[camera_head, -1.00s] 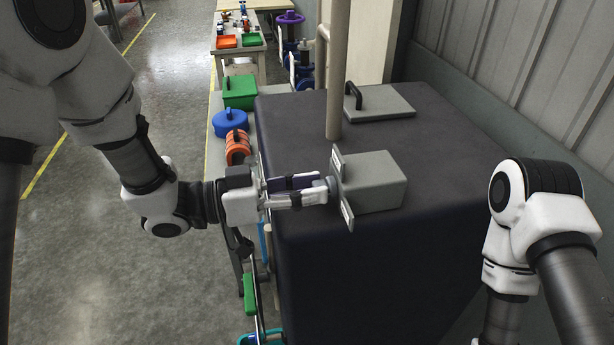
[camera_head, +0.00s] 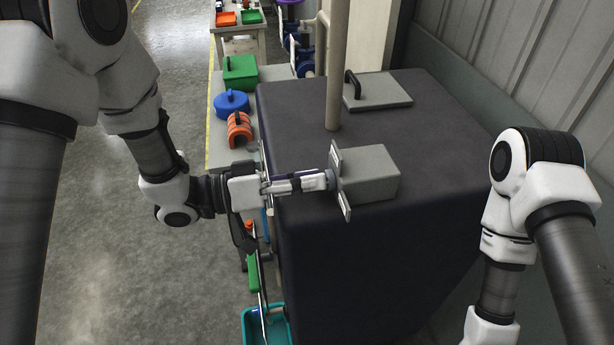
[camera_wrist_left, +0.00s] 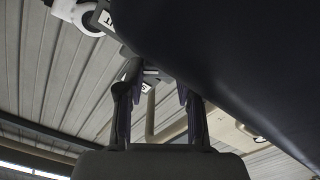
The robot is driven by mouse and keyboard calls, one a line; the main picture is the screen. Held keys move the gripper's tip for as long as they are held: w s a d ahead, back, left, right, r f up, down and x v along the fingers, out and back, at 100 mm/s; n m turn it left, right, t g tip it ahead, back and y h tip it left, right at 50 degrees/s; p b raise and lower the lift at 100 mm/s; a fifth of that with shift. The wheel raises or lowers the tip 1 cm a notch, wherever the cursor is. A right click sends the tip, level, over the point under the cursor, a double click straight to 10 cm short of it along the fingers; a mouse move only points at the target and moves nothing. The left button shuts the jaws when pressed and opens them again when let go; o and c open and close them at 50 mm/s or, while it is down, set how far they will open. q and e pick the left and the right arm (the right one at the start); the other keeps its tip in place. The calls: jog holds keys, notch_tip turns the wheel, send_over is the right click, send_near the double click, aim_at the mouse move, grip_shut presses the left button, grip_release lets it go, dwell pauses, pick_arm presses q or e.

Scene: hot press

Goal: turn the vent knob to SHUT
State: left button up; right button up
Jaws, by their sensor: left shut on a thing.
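The vent knob (camera_head: 331,180) is a small grey round part on the left face of a grey box (camera_head: 370,174) with a pale upright plate (camera_head: 342,199). The box sits on top of the dark cabinet. My left gripper (camera_head: 325,181) reaches in from the left and is shut on the knob, with its fingers covering most of it. The wrist view shows the two dark fingers (camera_wrist_left: 158,92) and parts of white labels with black letters (camera_wrist_left: 105,18). The knob's pointer is hidden, so its setting cannot be read. My right gripper is out of view; only its arm shows at the right.
The dark cabinet (camera_head: 430,135) carries a vertical pipe (camera_head: 337,75) and a flat plate with a black handle (camera_head: 385,92). Green, blue and orange items stand on a bench behind left. A teal bin (camera_head: 247,325) is low in front. A wall is close at right.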

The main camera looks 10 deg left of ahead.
pick_arm(q)
jog(key=o, duration=1.2)
jog(key=shift+c, duration=0.2)
